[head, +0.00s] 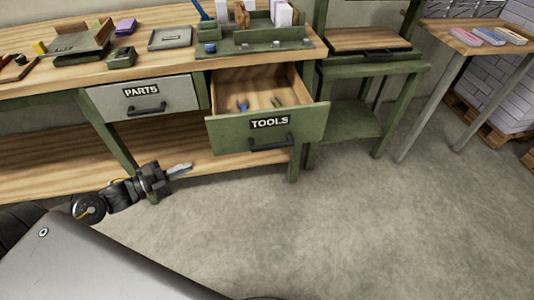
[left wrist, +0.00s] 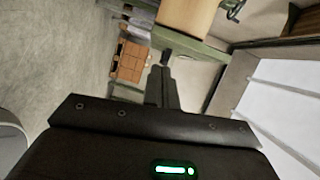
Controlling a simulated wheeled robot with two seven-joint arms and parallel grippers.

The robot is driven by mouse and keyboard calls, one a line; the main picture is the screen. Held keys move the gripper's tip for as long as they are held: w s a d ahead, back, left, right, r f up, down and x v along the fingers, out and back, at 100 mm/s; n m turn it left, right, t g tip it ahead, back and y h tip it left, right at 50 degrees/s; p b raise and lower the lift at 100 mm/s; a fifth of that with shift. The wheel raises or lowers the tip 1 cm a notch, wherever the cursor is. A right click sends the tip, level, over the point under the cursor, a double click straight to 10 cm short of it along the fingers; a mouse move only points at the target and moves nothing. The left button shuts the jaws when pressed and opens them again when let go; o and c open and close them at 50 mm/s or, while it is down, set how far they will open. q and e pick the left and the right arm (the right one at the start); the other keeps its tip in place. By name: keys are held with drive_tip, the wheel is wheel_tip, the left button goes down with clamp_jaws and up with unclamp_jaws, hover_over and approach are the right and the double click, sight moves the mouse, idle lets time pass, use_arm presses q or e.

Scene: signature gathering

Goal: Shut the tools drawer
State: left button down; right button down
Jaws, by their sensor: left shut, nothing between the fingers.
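The tools drawer (head: 228,132) has a green front with a TOOLS label and a dark bar handle (head: 272,143). It stands pulled out from the bench, with its wooden inside showing. A couple of tools (head: 243,105) lie in it. My left gripper (head: 188,168) is shut and empty, low and to the left of the drawer front, apart from it, pointing right. In the left wrist view its fingers (left wrist: 165,62) are together, with wood and green surfaces beyond them; I cannot tell which parts these are. My right gripper is in neither view.
The grey-fronted parts drawer (head: 168,97) is shut, left of the tools drawer. A wooden lower shelf (head: 230,163) runs beneath. The bench top (head: 200,59) holds trays and small items. A green side stand (head: 350,122) is at right. The floor (head: 340,220) in front is clear.

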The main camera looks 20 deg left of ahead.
sight(221, 147)
use_arm(q)
drive_tip(key=w+d+r+m, duration=0.1)
drive_tip(key=w+d, duration=0.2)
drive_tip(key=w+d+r+m+h, duration=0.1)
drive_tip(key=w+d, duration=0.1)
drive_tip(key=d, duration=0.1)
drive_tip(key=w+d+r+m+h, duration=0.1)
drive_tip(key=w+d, duration=0.1)
drive_tip(key=w, duration=0.1)
drive_tip(key=shift+w+d+r+g, duration=0.1)
drive_tip(key=shift+w+d+g, duration=0.25)
drive_tip(key=shift+d+g, duration=0.05)
drive_tip(key=shift+w+a+h, duration=0.3)
drive_tip(key=shift+w+h, duration=0.1)
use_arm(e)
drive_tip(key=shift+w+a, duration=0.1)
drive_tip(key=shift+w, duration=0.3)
use_arm(q)
drive_tip(key=shift+w+a+b, duration=0.1)
drive_tip(key=shift+w+b, duration=0.05)
drive_tip(key=shift+b, duration=0.25)
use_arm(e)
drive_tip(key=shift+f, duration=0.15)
